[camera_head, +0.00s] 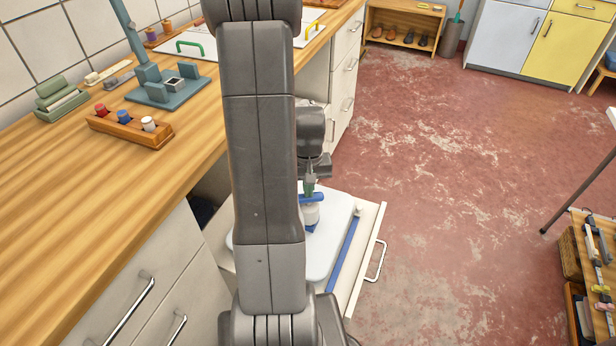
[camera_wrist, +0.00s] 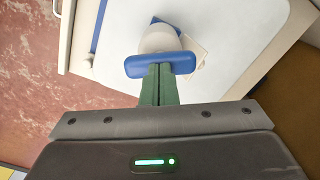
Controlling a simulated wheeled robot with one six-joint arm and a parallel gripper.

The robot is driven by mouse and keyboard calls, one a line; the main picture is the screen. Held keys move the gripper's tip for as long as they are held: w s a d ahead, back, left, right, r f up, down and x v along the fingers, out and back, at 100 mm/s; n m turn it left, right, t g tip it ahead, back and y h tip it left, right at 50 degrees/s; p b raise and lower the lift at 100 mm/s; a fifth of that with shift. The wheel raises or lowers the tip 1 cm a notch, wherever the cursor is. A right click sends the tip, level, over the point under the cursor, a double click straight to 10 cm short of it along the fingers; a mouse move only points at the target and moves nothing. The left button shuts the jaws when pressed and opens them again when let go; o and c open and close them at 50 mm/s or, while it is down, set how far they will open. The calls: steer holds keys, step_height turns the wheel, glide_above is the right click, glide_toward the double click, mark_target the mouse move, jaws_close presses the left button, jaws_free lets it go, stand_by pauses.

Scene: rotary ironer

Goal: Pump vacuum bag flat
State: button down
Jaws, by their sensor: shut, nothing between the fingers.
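The vacuum bag (camera_head: 338,222) is a pale, smooth, rounded slab lying in an open drawer; it also shows in the wrist view (camera_wrist: 245,25). A small pump with a white body (camera_wrist: 158,38) and a blue handle (camera_wrist: 160,64) stands on the bag. In the head view the blue handle (camera_head: 312,197) shows just below my gripper (camera_head: 309,190). In the wrist view my gripper's green fingers (camera_wrist: 160,78) are together, with their tips at the handle's near edge. Whether they touch it I cannot tell. My arm hides much of the bag's left side.
The open drawer (camera_head: 367,262) juts from the wooden counter (camera_head: 80,200) over the red floor. A blue strip (camera_head: 346,250) lies along the bag's right side. The floor right of the drawer is clear up to a rack (camera_head: 590,262).

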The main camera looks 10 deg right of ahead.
steer(key=shift+f+b, duration=0.8)
steer(key=shift+f, duration=0.35)
steer(key=shift+r, duration=0.2)
steer(key=shift+r+p, duration=1.85)
steer(key=shift+r, duration=0.35)
step_height(320, 180, up, 7)
steer(key=p, duration=0.5)
steer(key=shift+f, duration=0.1)
steer(key=shift+f+b, duration=2.5)
steer(key=shift+f, duration=0.9)
